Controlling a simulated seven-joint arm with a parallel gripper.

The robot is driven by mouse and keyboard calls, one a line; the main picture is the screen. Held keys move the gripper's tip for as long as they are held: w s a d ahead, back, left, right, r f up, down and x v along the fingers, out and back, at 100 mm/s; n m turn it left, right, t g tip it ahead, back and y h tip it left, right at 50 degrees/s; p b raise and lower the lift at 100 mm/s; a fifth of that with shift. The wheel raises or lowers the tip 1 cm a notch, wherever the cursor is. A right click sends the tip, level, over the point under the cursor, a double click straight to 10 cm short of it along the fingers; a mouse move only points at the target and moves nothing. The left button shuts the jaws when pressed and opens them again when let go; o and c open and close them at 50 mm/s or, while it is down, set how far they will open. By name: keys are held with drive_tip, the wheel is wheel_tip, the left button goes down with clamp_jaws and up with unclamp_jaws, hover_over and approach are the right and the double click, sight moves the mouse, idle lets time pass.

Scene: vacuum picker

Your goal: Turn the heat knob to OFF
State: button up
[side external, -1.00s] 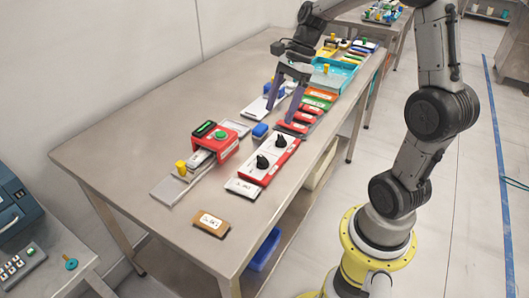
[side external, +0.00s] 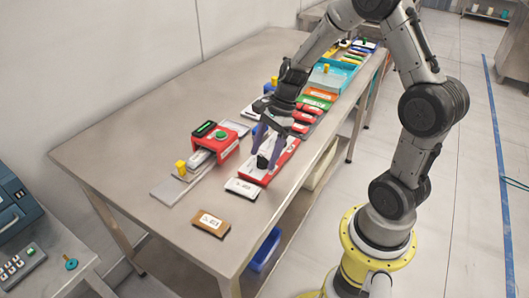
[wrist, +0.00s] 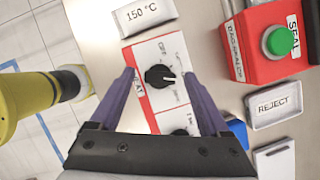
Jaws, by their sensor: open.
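The heat knob (wrist: 160,76) is a round black knob on a white-faced red panel (wrist: 142,98) marked HEAT. Its white pointer line points to the right in the wrist view. Small print surrounds it, too blurred to read surely. My gripper (wrist: 159,75) is open, pointing down over the panel, with one purple finger on each side of this knob. A gap shows between each finger and the knob. In the side view my gripper (side external: 264,156) is low at the near end of the red panel (side external: 284,158), with the black knob (side external: 262,162) between its fingers.
A second black knob (wrist: 180,132) is on the same panel, partly hidden by my gripper. A 150 °C plate (wrist: 145,14) lies beyond the panel. A red SEAL box with a green button (wrist: 280,41) and a REJECT tray (wrist: 275,104) stand to the right.

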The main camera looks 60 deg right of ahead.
clamp_jaws()
idle(0.5)
drive_tip(key=shift+n, duration=0.4)
drive_tip(key=n+g, duration=0.1)
drive_tip(key=n, duration=0.2)
drive_tip(key=shift+w+n+g, duration=0.2)
drive_tip(key=shift+n+g, duration=0.1)
drive_tip(key=shift+g, duration=0.1)
drive_tip(key=n, duration=0.2)
drive_tip(key=n+g, duration=0.1)
drive_tip(key=n, duration=0.1)
drive_tip(key=shift+w+g, duration=0.1)
drive_tip(key=shift+g, duration=0.2)
drive_tip(key=n+g+h, duration=0.1)
drive_tip(key=n, duration=0.4)
drive_tip(key=shift+w+a, duration=0.1)
drive_tip(key=shift+a+n+g+h, duration=0.1)
drive_tip(key=shift+n+g+h, duration=0.25)
drive_tip(key=shift+n, duration=0.8)
drive_tip(key=shift+n+g+h, duration=0.35)
drive_tip(key=shift+n, duration=0.8)
